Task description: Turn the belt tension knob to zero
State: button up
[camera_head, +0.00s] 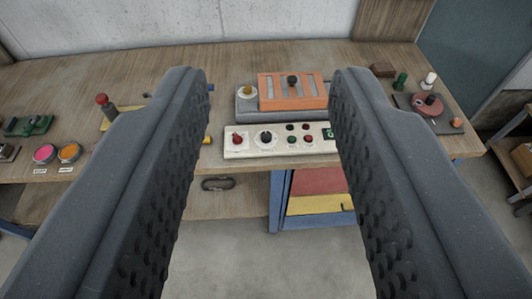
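My gripper (270,80) is open and empty, its two dark ridged fingers wide apart in the foreground. Between the fingers, farther off on the bench, is a white control panel (251,149) with a red knob (237,138), a black knob (266,137) and several small red and green buttons. Behind it, an orange slotted box (311,100) carries a black knob (292,81). A yellow knob (247,91) sits on the grey base at its left. Labels are too small to read, so I cannot tell which knob is belt tension. The right finger covers the panel's right end.
The wooden bench (225,57) runs along a concrete wall. A red round device (429,106) and small bottles stand at the right. At the left are a red-topped lever (103,101) and pink and orange buttons. Below are drawers (318,181) and open floor.

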aim_at(265, 135)
jog(key=z, duration=0.3)
jog(key=i, duration=1.1)
jog(key=u, duration=0.45)
